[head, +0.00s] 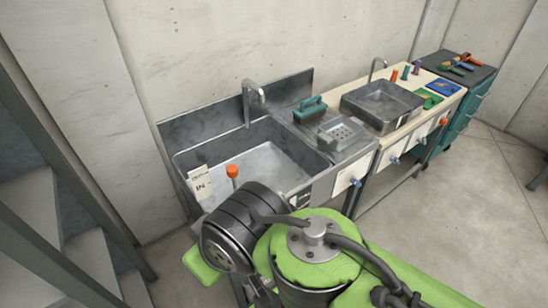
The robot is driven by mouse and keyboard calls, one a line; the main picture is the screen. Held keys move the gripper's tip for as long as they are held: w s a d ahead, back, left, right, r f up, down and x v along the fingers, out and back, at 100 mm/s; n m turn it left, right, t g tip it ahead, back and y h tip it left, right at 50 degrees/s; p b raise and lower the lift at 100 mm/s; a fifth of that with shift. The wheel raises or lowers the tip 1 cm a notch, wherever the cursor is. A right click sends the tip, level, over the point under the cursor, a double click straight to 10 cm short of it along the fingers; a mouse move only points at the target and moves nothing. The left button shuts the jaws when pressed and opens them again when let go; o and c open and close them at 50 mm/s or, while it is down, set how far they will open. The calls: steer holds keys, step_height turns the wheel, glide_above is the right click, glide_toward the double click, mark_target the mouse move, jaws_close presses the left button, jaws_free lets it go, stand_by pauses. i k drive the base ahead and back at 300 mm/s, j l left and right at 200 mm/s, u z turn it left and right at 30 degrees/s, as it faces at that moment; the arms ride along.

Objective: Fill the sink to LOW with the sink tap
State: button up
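A large grey metal sink (190,155) stands at the left of the bench, with a curved tap (247,100) at its back wall. Its floor looks pale grey; I cannot tell whether there is water in it, and no LOW mark is readable. An orange-topped knob (232,171) stands at its front edge, beside a white label (201,184) reading "IN". A smaller grey basin (411,100) with its own tap (376,66) is further right. My green and dark arm fills the bottom foreground and hides part of the large sink's front. My gripper is not visible.
A green-handled brush (309,108) and a grey perforated block (341,132) sit between the basins. White front panels (351,173) carry blue knobs. A teal cabinet (470,100) with tools stands far right. Metal stairs (50,235) rise at left; the right floor is clear.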

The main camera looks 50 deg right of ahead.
mark_target(354, 182)
steer(key=k+l+z, duration=0.1)
steer(key=z, duration=2.45)
